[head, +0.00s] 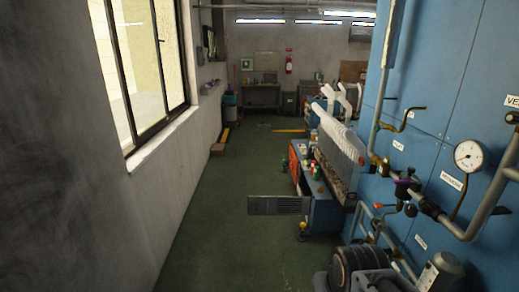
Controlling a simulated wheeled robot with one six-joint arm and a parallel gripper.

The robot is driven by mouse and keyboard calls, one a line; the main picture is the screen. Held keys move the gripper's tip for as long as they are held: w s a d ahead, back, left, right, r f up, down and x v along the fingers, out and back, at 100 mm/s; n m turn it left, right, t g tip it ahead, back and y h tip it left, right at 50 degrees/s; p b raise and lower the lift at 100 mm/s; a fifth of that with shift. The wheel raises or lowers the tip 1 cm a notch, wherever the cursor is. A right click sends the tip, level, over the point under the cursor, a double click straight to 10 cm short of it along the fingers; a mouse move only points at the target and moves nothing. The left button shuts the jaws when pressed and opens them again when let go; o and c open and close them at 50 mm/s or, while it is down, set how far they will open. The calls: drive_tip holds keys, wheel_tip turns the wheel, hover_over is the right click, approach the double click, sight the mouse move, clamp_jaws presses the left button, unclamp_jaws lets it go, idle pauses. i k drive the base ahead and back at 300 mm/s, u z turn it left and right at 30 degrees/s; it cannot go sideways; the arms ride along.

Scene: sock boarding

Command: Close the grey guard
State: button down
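A dark grey slotted panel, which looks like the grey guard (278,205), stands out to the left into the aisle. Its right end is close to the front of the blue bench (325,213). It looks swung open, away from the bench. The hinge side of the panel is too small to make out. My gripper is not in view.
A blue wall with pipes, valves and a pressure gauge (468,156) fills the right side. A dark ribbed motor-like unit (360,266) is at the bottom right. An orange-fronted cabinet (294,166) stands behind the panel.

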sight(279, 208)
drive_tip(key=i, duration=0.9)
drive_tip(key=u, duration=0.55)
drive_tip(key=i, duration=2.25)
drive_tip(key=u, duration=0.3)
